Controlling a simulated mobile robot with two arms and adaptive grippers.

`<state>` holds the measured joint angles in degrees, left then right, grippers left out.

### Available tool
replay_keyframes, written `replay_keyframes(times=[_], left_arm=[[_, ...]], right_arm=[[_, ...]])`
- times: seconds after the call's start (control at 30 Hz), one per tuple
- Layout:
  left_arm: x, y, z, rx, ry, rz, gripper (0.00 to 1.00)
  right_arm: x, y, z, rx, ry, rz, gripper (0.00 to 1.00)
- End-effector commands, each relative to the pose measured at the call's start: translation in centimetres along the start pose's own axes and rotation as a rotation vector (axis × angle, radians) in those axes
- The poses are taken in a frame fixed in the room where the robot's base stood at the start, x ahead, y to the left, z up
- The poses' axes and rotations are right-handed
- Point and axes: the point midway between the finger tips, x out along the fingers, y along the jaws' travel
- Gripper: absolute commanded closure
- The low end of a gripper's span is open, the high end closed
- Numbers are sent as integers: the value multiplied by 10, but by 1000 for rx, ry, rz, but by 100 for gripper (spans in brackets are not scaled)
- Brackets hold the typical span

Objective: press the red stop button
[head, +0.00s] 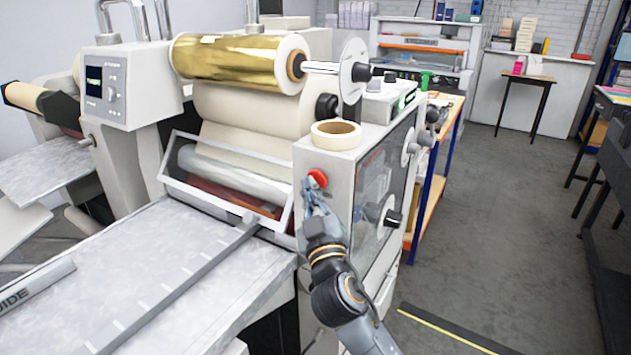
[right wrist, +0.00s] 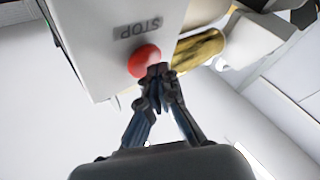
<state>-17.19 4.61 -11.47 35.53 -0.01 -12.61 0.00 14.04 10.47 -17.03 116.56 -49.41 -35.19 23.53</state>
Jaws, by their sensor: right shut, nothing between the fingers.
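The red stop button (head: 318,178) sits on the front face of the machine's light grey side housing (head: 330,198), below a roll of tape. In the right wrist view the button (right wrist: 143,60) is a red dome beside a STOP label that appears upside down. My right gripper (head: 311,184) is shut and empty, with its fingertips right at the button. In the right wrist view the fingertips (right wrist: 157,71) overlap the button's lower right edge. I cannot tell whether they touch it or whether it is pushed in. My left gripper is not in view.
The tape roll (head: 336,134) lies on top of the housing. A clear guard (head: 222,185) and rollers are left of the button, above the metal feed table (head: 150,265). A gold foil roll (head: 235,58) is above. Open floor (head: 500,230) lies to the right.

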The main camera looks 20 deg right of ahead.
Motion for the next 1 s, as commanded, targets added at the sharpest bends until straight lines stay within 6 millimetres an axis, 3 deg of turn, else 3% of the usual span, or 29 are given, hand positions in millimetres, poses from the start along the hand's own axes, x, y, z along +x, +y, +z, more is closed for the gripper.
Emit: replay_keyframes(times=[1.0], left_arm=[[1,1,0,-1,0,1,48]], right_arm=[[4,3,3,0,-1,1,100]])
